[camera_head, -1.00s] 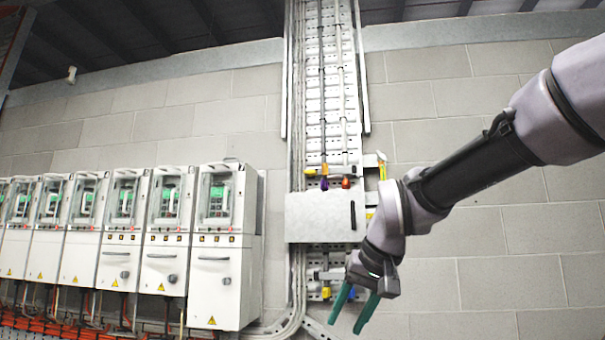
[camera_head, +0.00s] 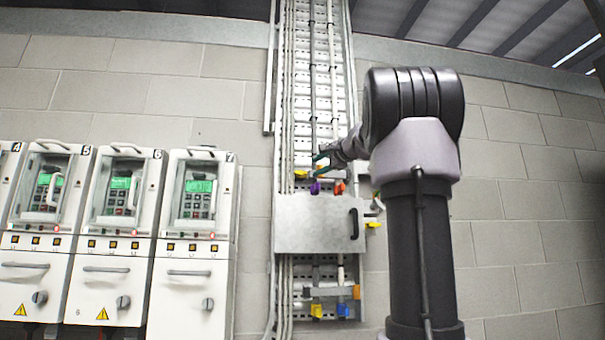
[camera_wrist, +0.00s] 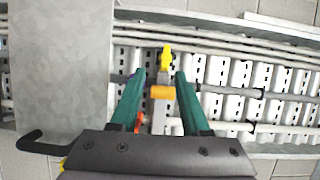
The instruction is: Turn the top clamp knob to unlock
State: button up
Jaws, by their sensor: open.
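The upper clamp is a grey bar across the pipes just above a grey box. In the wrist view its yellow end knob (camera_wrist: 166,57) shows beyond my fingertips, and an orange-yellow piece (camera_wrist: 163,92) on the bar lies between my fingers. My gripper (camera_wrist: 160,73) has two green fingers, spread apart on either side of the bar, with nothing visibly gripped. In the head view the yellow knob (camera_head: 300,174) is at the clamp's left, close to my gripper (camera_head: 316,164). A purple knob (camera_head: 315,188) and a red-orange knob (camera_head: 339,188) hang below. Contact cannot be told.
The grey box (camera_head: 310,225) with a black handle (camera_head: 354,223) sits just below the clamp. A lower clamp has a yellow knob (camera_head: 316,310) and a blue knob (camera_head: 342,310). White drive cabinets (camera_head: 195,240) stand left. Bare block wall lies right.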

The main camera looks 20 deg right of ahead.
aim_at(302, 172)
jog(key=w, duration=0.7)
jog(key=w+r, duration=0.1)
jog(key=w, duration=0.3)
jog(key=shift+a, duration=0.25)
jog(key=shift+s, duration=0.1)
grip_shut()
